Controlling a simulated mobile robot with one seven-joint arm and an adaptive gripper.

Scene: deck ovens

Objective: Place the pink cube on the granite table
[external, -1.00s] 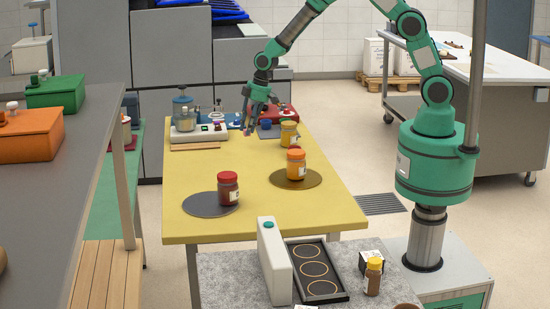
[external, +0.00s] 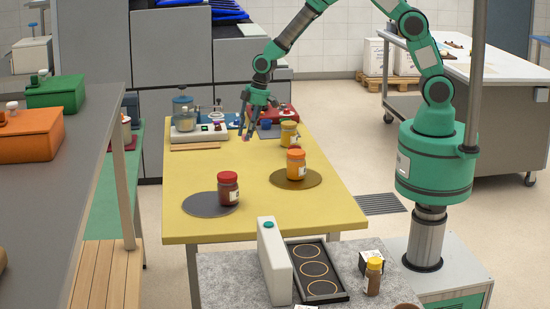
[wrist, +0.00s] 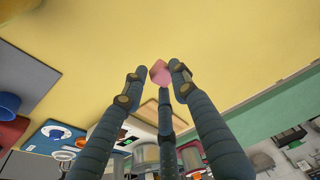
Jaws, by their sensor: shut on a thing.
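The pink cube (wrist: 160,73) is held between the fingertips of my gripper (wrist: 158,84) in the wrist view. In the external view my gripper (external: 247,135) hangs over the far part of the yellow table, and the cube is only a small pinkish spot between the fingers. The gripper is shut on the cube. The granite table (external: 228,280) is the speckled grey surface at the front, well away from the gripper and nearer the camera.
A red-lidded jar (external: 228,190), an orange jar (external: 296,165) and a yellow jar (external: 289,134) stand on the yellow table (external: 190,225). The granite table bears a white upright box (external: 274,262), a black tray with rings (external: 346,294) and a brown bottle (external: 373,278). Its left front is clear.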

